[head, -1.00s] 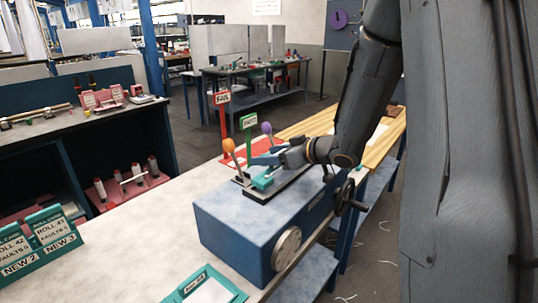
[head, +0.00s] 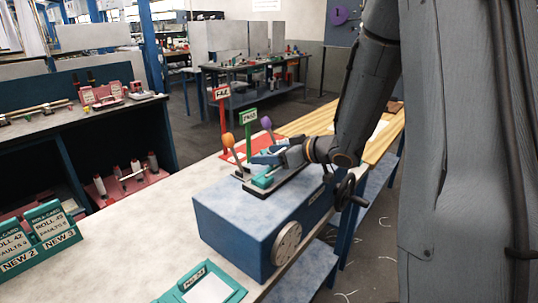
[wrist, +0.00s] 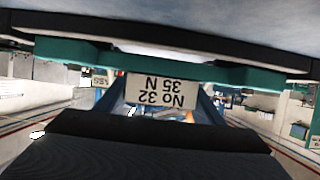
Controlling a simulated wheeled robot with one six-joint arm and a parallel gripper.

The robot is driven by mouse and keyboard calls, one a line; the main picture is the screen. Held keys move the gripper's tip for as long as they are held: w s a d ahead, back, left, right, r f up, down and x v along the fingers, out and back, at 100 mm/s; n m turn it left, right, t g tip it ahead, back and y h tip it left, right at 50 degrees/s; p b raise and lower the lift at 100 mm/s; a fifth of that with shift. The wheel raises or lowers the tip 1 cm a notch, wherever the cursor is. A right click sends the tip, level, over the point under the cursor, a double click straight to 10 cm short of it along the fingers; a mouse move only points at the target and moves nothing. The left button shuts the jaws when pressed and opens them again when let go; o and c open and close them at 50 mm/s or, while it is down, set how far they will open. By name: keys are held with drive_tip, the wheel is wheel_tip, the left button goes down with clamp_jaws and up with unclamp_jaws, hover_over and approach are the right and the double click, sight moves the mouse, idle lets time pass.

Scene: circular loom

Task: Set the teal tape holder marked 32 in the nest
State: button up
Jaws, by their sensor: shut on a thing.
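The teal tape holder (head: 264,181) is at my gripper (head: 268,159), over the blue test box. In the wrist view the teal holder (wrist: 75,52) spans the picture, and its white label (wrist: 162,91) reads "No 32, 35 N" upside down. My gripper is shut on the holder; its blue fingers show behind the label. A long black plate (head: 290,187) lies on top of the box, directly under the holder; it also shows in the wrist view (wrist: 60,25). I cannot tell whether holder and plate touch. No nest is clearly labelled.
The blue box (head: 235,222) has a dial (head: 287,243) and a crank (head: 350,190). Orange (head: 229,140) and purple (head: 266,123) knobbed levers stand close behind the gripper, with red and green signs. A teal frame (head: 232,296) lies at the front; teal card stands (head: 65,240) are left.

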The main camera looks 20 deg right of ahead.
drive_tip(key=shift+f, duration=0.45)
drive_tip(key=o, duration=2)
drive_tip(key=shift+c, duration=0.2)
drive_tip(key=shift+b+v, duration=0.85)
drive_tip(key=shift+v, duration=3.1)
